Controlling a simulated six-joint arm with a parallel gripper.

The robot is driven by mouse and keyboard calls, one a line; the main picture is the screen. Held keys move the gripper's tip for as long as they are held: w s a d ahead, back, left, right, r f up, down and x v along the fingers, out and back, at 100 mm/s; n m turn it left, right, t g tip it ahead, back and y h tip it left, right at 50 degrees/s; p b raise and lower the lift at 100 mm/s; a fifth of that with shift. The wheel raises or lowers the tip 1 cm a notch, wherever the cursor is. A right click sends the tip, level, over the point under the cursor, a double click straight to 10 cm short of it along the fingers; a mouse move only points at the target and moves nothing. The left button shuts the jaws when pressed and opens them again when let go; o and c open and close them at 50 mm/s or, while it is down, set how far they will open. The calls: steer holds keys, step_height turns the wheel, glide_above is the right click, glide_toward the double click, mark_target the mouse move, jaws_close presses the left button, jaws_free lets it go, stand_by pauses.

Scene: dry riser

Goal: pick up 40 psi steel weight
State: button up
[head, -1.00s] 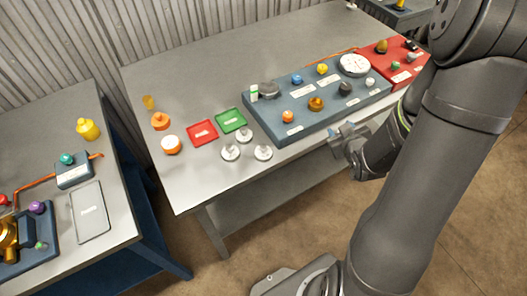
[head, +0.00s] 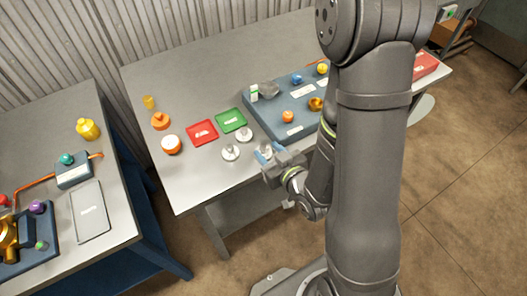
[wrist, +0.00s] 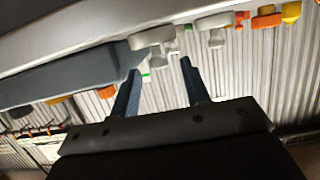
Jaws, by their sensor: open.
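Small silver steel weights with knobs stand at the table's front edge. One (head: 230,152) is at the left and another (head: 244,134) behind it. I cannot read which is the 40 psi one. In the wrist view the nearest weight (wrist: 152,37) appears beyond and between the tips of my open gripper (wrist: 159,66). Another weight (wrist: 214,22) is to its right. Nothing is between the fingers, and I see no contact with a weight.
A green tray (head: 241,124) and a red tray (head: 194,138) lie behind the weights. A blue panel (head: 262,132) with knobs stands to the right, close to my arm. Orange and yellow caps (head: 160,122) are at the left. Bare table lies further back.

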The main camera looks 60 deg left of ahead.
mark_target(263, 147)
steer(key=x, duration=0.3)
steer(key=shift+a, duration=0.2)
steer(key=shift+c, duration=0.2)
jaws_close()
steer(key=shift+r, duration=0.2)
